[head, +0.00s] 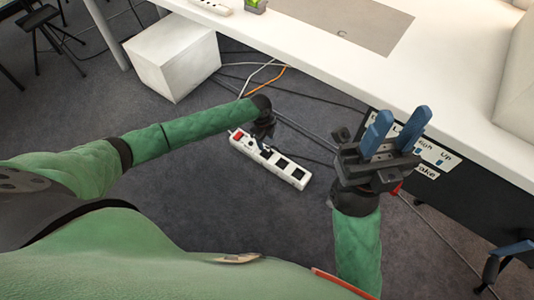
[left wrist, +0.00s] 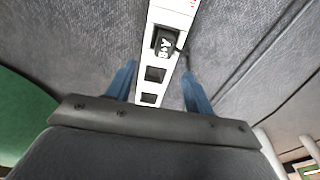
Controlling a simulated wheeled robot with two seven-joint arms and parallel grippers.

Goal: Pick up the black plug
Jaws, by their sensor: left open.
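The black plug (left wrist: 165,42) sits in a socket of the white power strip (left wrist: 174,16) and has white lettering on top. A cord runs from its right side. In the head view the plug (head: 266,153) is small and dark, just below my left gripper (head: 265,132). In the left wrist view my left gripper (left wrist: 158,74) is open, with blue fingertips on either side of the strip, a little nearer than the plug. It holds nothing. My right gripper (head: 402,115) is open and empty, raised to the right of the strip.
The strip lies on grey carpet, with a red switch (head: 238,136) at its left end and empty sockets at its right. Cables (head: 320,140) run behind it. A white desk (head: 300,58) and a white box (head: 175,55) stand beyond. Open carpet lies in front.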

